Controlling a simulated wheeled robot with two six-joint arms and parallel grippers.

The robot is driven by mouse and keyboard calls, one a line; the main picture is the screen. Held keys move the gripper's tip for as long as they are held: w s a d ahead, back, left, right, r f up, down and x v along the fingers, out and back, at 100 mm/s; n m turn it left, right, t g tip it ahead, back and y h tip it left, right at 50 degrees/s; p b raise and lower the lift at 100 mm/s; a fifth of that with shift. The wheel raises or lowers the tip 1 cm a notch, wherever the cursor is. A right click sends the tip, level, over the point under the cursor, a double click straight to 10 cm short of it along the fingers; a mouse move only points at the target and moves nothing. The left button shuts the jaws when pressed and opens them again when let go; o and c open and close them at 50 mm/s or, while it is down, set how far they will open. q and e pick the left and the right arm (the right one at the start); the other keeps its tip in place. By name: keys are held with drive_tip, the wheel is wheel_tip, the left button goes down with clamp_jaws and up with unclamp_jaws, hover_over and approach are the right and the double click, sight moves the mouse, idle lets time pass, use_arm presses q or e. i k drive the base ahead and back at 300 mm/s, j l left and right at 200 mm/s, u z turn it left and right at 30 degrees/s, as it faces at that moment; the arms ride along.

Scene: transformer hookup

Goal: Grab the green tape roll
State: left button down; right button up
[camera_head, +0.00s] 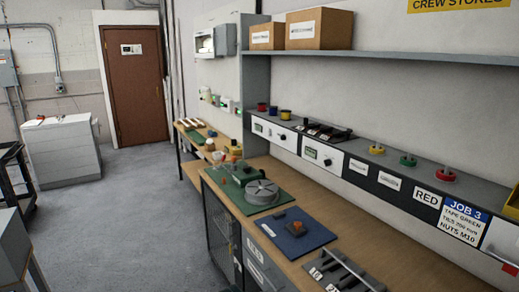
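A green tape roll (408,160) sits on the narrow grey ledge above the workbench, right of the middle of the head view. A yellow tape roll (376,149) is to its left and a red tape roll (446,175) to its right, both apart from it. A job card (464,220) on the ledge front reads "JOB 3" and "TAPE GREEN". Neither of my grippers shows in this view.
The wooden workbench (300,212) below carries a green mat with a round grey disc (261,191), a blue mat (294,229) and a grey slotted rack (340,272). An upper shelf (400,56) holds cardboard boxes. Grey floor (140,215) is open to the left.

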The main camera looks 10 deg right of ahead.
sight(413, 163)
drive_tip(key=z, duration=1.5)
